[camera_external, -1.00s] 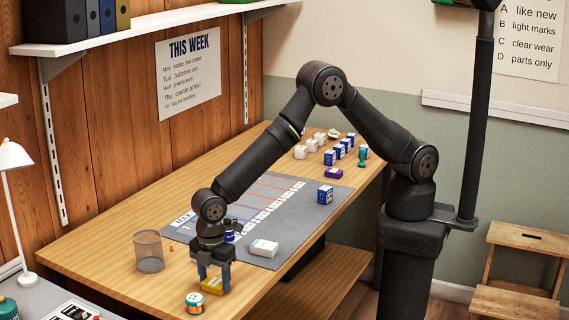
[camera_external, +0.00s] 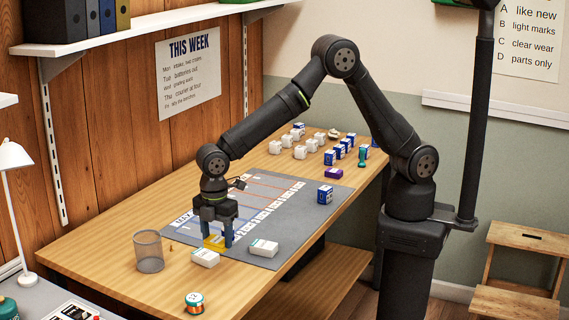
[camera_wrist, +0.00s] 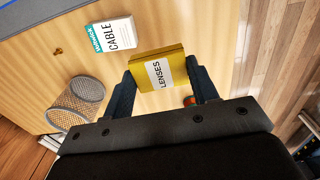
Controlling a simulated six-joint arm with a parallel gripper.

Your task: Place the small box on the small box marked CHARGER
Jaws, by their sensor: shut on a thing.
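My gripper (camera_external: 217,243) is shut on a yellow box marked LENSES (camera_wrist: 172,75), held between its two fingers. The yellow box also shows in the external view (camera_external: 212,242), partly hidden by the fingers, near the front-left end of the grey mat. A white box with a teal band marked CABLE (camera_wrist: 110,35) lies on the table; a white box (camera_external: 205,258) just in front of my gripper looks like the same one. Another white box with a teal band (camera_external: 264,248) lies on the mat's front edge. I cannot read CHARGER on any box.
A mesh cup (camera_external: 148,252) stands left of my gripper, and a small round tin (camera_external: 195,302) sits at the table's front. A blue-and-white box (camera_external: 325,194) stands on the grey mat (camera_external: 285,225). Several white and blue boxes stand at the back of the table.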

